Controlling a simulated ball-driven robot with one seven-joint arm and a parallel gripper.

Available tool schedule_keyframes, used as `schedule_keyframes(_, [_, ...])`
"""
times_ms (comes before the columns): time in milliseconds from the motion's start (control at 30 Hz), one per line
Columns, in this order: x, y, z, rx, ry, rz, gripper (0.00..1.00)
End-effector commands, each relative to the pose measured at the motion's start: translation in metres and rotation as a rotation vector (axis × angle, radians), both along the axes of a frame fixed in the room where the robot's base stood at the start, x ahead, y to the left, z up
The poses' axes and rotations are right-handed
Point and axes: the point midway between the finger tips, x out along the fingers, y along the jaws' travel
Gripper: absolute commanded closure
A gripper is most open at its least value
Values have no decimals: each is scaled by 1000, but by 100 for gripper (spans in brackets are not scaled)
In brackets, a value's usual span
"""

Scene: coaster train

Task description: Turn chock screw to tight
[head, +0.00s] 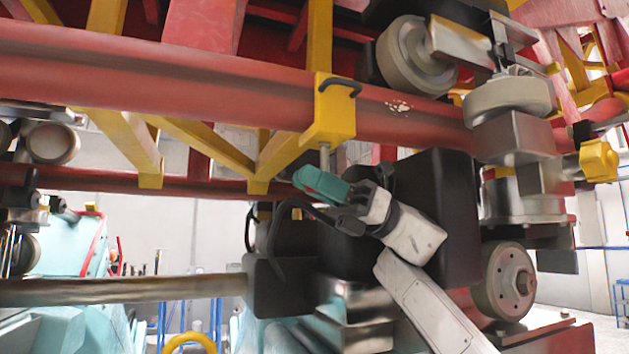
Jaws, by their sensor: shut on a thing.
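A yellow chock (328,112) with a dark handle loop sits on the red rail, near the picture's middle. Its grey metal chock screw (325,156) points down from the underside. My gripper (318,184), with teal fingers, comes up from the lower right and is shut at the lower end of the screw. The fingers hide that end, so I cannot see the screw's head or how far it is turned.
A black box-shaped part (440,210) stands close behind and right of my gripper. Grey wheels (415,55) and a yellow knob (599,160) are at the right. Yellow braces (215,145) run between the red rails at left. A long metal shaft (120,290) crosses the lower left.

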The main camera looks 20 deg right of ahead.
Motion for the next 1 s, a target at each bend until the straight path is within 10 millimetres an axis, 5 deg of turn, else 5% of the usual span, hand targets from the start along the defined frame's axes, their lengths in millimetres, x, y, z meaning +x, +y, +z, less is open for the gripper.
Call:
schedule_keyframes(233, [0,0,1,2,0,-3,100])
schedule_keyframes(267, [0,0,1,2,0,-3,78])
schedule_keyframes(433, [0,0,1,1,1,-2,62])
schedule_keyframes(767, [1,-5,-3,1,2,-4,62])
schedule_keyframes(1000, [2,-41,-20,1,2,-6,62])
